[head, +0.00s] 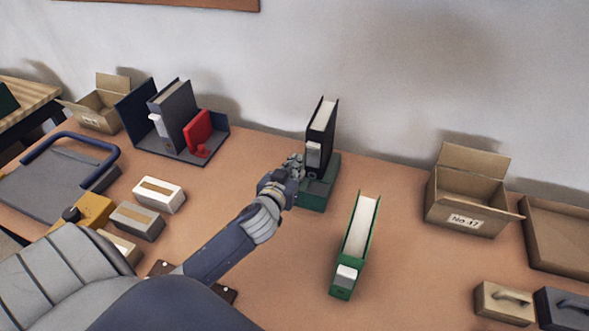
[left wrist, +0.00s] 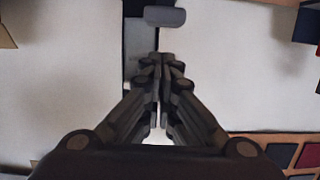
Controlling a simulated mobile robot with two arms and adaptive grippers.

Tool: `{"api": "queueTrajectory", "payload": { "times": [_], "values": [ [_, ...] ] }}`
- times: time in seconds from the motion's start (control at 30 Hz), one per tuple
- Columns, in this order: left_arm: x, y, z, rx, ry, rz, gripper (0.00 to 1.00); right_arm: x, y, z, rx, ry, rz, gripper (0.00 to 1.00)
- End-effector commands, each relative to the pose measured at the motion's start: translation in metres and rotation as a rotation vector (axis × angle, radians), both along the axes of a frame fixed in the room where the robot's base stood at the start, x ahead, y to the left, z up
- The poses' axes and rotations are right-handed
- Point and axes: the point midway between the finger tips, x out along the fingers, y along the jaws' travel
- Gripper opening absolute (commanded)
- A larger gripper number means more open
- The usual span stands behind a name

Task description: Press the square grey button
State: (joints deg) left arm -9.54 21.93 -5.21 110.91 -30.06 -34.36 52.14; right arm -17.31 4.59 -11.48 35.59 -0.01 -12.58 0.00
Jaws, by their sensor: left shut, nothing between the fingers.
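My left gripper (head: 294,163) is shut and empty in the head view, close to the left side of a black binder (head: 322,135) and above the left edge of a green box (head: 317,197). The binder stands upright with a pale tab on its spine. I cannot tell for sure whether this block is the square grey button. My right gripper is not in view.
A green binder (head: 356,245) stands right of the green box. A dark blue bookend (head: 140,112) with books is at the back left. Small boxes (head: 158,195) are at the left. An open carton (head: 466,195) stands at the right. The table between the green binder and carton is clear.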

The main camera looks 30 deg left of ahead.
Motion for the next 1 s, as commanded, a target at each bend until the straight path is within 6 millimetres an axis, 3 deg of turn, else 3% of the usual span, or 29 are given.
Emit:
{"api": "queueTrajectory", "payload": {
  "times": [0.03, 0.2, 0.5, 1.0],
  "values": [
    [-0.013, -0.005, -0.007, -0.005, 0.006, -0.003, 0.00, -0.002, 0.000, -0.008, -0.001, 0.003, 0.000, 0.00],
    [-0.042, -0.012, 0.002, -0.005, 0.004, -0.002, 0.00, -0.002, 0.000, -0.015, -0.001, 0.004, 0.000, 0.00],
    [-0.081, -0.022, 0.013, -0.004, 0.003, -0.002, 0.00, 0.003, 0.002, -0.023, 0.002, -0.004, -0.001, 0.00],
    [-0.090, -0.024, 0.018, -0.001, 0.002, -0.002, 0.00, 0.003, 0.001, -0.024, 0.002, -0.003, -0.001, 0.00]
  ]
}}
